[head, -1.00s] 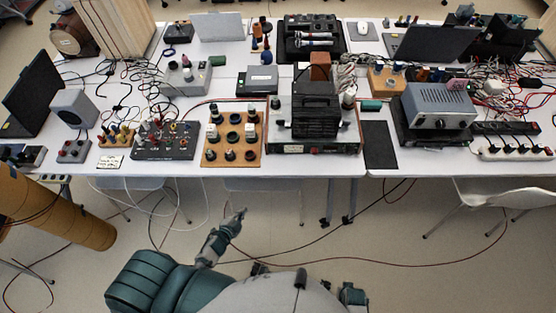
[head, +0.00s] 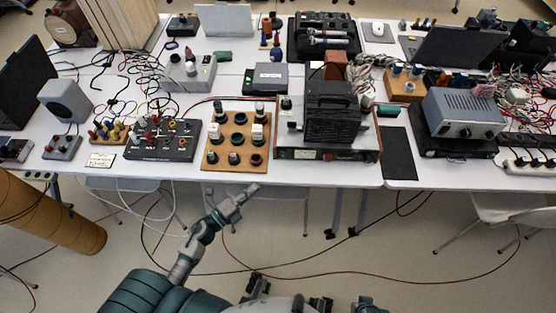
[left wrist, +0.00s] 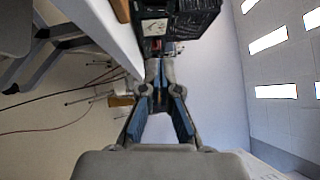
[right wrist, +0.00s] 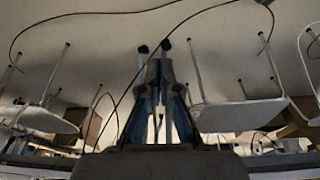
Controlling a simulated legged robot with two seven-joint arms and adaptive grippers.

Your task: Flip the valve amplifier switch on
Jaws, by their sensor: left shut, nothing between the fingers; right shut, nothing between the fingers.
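The valve amplifier (head: 332,118) stands at the front edge of the middle of the table, with a black slotted cage on top and a low front panel (head: 325,155) carrying a small meter and a reddish part. Its switch is too small to make out. My left gripper (head: 252,190) is shut and empty, in front of and below the table edge, left of the amplifier and apart from it. In the left wrist view its fingers (left wrist: 160,72) are together, and a dark box shows beyond them. My right gripper (right wrist: 155,58) is shut and empty, facing the floor and chair legs.
A wooden board with knobs (head: 234,142) lies left of the amplifier, and a flat black pad (head: 398,152) lies to its right. A grey-blue device (head: 463,112) stands farther right. Cables run over the floor, and chairs (head: 510,210) stand under the table.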

